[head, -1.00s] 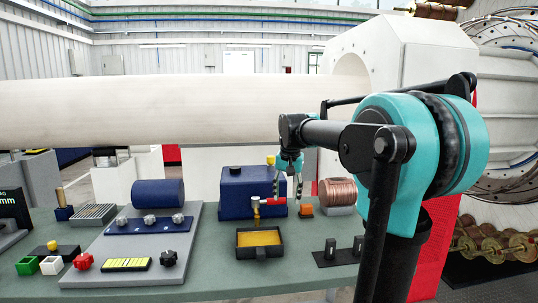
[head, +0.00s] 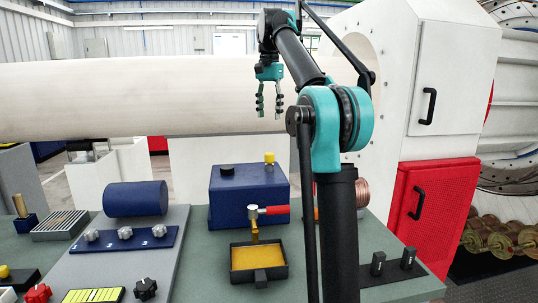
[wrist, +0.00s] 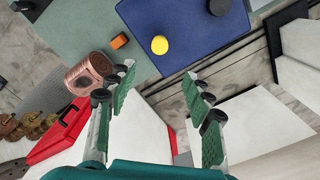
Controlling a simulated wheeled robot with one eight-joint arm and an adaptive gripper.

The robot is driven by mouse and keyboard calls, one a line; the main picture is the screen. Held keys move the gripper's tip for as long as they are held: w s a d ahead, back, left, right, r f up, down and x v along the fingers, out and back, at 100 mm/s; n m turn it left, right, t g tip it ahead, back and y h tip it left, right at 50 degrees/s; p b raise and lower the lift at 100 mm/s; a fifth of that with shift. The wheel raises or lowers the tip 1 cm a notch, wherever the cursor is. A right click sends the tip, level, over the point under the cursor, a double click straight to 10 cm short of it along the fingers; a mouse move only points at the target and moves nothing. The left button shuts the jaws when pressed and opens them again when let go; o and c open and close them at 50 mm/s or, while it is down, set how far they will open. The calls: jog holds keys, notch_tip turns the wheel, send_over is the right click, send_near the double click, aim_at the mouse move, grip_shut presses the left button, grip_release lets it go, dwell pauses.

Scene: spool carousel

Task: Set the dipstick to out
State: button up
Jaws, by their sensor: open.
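A blue box (head: 248,196) stands at the back of the green table. On its top are a yellow knob (head: 269,157), which looks like the dipstick's head, on a short stem at the back right, and a black cap (head: 227,170). In the wrist view the yellow knob (wrist: 159,45) shows from above as a disc, and the black cap (wrist: 219,6) is at the top edge. My gripper (head: 269,112) is open and empty, pointing down, well above the box in the head picture. In the wrist view its fingers (wrist: 159,80) are spread, with the knob beyond the tips.
In front of the box are a brass valve with a red handle (head: 274,210) and a black tray (head: 258,277) with a yellow inside. A copper coil (wrist: 88,72) and an orange block (wrist: 119,41) sit beside the box. A large white pipe (head: 120,98) runs behind.

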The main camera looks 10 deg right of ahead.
aim_at(270, 154)
notch_tip(270, 154, down, 16)
jog(key=shift+r, duration=0.25)
jog(key=shift+c, duration=0.2)
grip_shut()
dwell(0.4)
jog(key=shift+r, duration=0.1)
